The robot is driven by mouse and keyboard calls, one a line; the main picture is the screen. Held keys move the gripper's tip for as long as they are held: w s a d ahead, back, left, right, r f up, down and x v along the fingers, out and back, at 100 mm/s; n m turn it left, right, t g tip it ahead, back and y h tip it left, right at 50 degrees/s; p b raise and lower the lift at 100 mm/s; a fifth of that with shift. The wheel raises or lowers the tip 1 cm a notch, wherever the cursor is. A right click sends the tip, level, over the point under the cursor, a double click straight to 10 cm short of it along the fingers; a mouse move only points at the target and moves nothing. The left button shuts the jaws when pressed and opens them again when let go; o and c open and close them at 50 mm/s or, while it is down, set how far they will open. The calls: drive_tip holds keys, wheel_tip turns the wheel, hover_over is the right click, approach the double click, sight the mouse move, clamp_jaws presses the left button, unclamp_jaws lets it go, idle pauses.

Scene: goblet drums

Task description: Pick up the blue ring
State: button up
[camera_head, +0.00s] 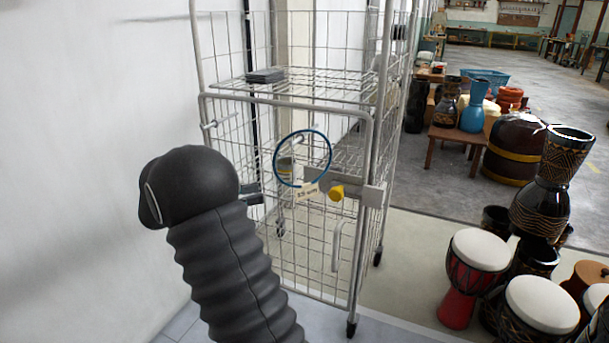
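The blue ring (331,155) is a thin, dark blue hoop hanging upright on the front of a wire cage trolley (370,120), near its latch bar. The cage mesh shows through its open middle. A small pale tag (307,194) with writing is at its lower edge. What the ring hangs from is hard to make out. My dark ribbed arm rises at the lower left, to the left of the ring and apart from it in the picture.
A yellow knob (337,193) sits on the latch bar, just right of the tag. A dark flat object (264,75) lies on the cage shelf. A white wall (90,120) closes the left side. Several drums, including a red one (464,285), crowd the right. Bare floor (405,255) lies between.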

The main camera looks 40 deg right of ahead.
sight(303, 185)
drive_tip(key=shift+s+x, duration=0.15)
drive_tip(key=shift+x, duration=3.25)
drive_tip(key=shift+s+x, duration=0.15)
drive_tip(key=shift+x, duration=3.2)
drive_tip(key=shift+a+r, duration=0.1)
clamp_jaws()
